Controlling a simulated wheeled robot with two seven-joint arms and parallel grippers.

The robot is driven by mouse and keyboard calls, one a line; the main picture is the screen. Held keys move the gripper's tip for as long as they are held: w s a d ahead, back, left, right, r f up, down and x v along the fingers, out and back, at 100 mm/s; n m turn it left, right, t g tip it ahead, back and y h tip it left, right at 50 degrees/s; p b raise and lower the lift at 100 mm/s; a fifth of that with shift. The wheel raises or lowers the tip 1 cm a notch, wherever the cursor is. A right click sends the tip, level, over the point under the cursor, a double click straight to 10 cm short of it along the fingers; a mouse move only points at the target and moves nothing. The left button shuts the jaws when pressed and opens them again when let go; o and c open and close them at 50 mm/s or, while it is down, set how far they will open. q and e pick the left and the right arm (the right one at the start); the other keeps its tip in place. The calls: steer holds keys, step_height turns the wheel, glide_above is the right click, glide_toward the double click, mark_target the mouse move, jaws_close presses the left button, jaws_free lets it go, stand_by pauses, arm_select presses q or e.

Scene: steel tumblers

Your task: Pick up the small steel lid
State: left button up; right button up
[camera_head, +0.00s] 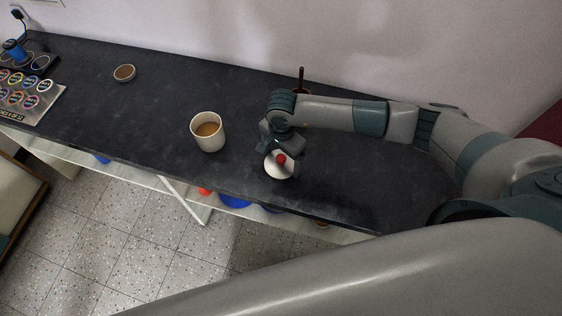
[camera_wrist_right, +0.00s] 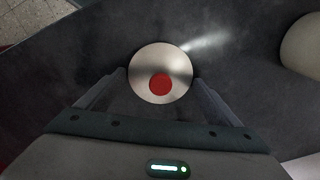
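The small steel lid (camera_head: 271,168) is a round, pale disc with a red knob, near the front edge of the dark counter. It also shows in the right wrist view (camera_wrist_right: 160,55), with the knob below its middle. My right gripper (camera_head: 279,154) is over the lid and points down. In the wrist view its fingers (camera_wrist_right: 160,78) are spread, one at each side of the disc. They look very close to the rim; I cannot tell whether they touch it. What lies under the lid is hidden. My left gripper is not in view.
A cream mug (camera_head: 208,134) with brown liquid stands left of the lid on the counter (camera_head: 90,105). A small brown bowl (camera_head: 124,73) sits farther left. A thin brown upright object (camera_head: 301,78) stands behind my right forearm. A rack of round capsules (camera_head: 30,95) is at far left.

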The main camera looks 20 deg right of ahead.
mark_target(282, 156)
steer(key=c, duration=0.6)
steer(key=shift+r, duration=0.1)
steer(key=shift+r+b, duration=0.45)
steer(key=shift+b, duration=0.05)
step_height(282, 156, up, 2)
steer(key=shift+w+r+b, duration=0.1)
steer(key=shift+b, duration=0.75)
steer(key=s+d+r+b, duration=0.5)
steer(key=s+d+r, duration=0.1)
steer(key=d, duration=0.4)
steer(key=shift+s+r, duration=0.2)
steer(key=shift+r, duration=0.65)
steer(key=shift+w+a, duration=0.1)
